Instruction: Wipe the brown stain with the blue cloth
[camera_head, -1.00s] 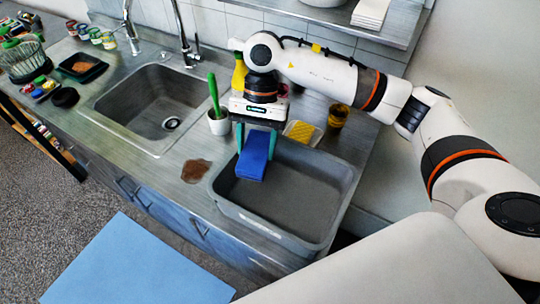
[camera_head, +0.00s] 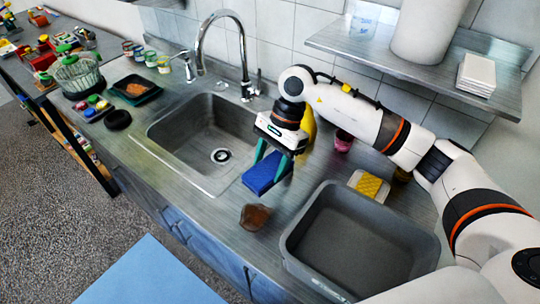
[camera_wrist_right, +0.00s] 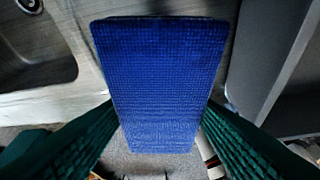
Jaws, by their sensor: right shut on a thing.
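My right gripper (camera_head: 271,166) is shut on the blue cloth (camera_head: 263,178) and holds it above the counter between the sink and the grey tub. In the right wrist view the cloth (camera_wrist_right: 160,80) hangs flat between the two green fingers. The brown stain (camera_head: 255,217) is on the counter near the front edge, just in front of the cloth in the head view. The cloth appears apart from the stain. I cannot make out the stain in the wrist view. My left gripper is not in view.
The grey tub (camera_head: 291,243) stands right of the stain, and the sink (camera_head: 170,124) with its tap (camera_head: 245,60) lies to the left. A yellow sponge (camera_head: 369,185) and a pink-topped jar (camera_head: 343,141) are behind the tub. A shelf (camera_head: 400,50) overhangs at the back right.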

